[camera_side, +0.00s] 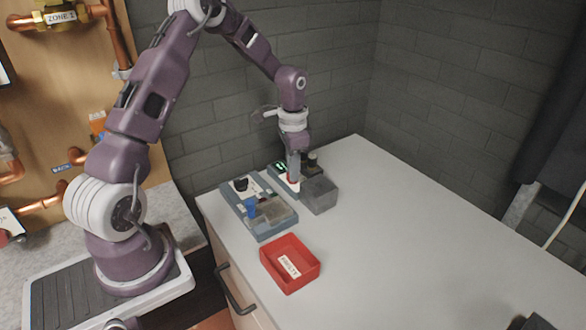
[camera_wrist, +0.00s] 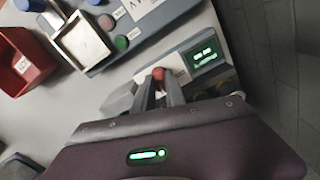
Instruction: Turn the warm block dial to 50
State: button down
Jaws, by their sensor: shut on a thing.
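The warm block unit stands near the back of the counter in the side view, with a grey block (camera_side: 318,194) at its right and a small green display (camera_side: 281,167) at its left. The display also shows in the wrist view (camera_wrist: 205,56); its digits are too small to read surely. A red dial (camera_wrist: 158,73) sits beside the display in the wrist view. My gripper (camera_wrist: 158,88) points down onto it, with its two fingers close on either side, shut on the dial. In the side view my gripper (camera_side: 293,175) covers most of the dial.
A red labelled tray (camera_side: 303,278) stands in front. A brick wall rises behind.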

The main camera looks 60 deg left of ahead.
jog(key=m, duration=0.4)
jog(key=shift+m, duration=2)
jog(key=c, duration=1.4)
grip_release()
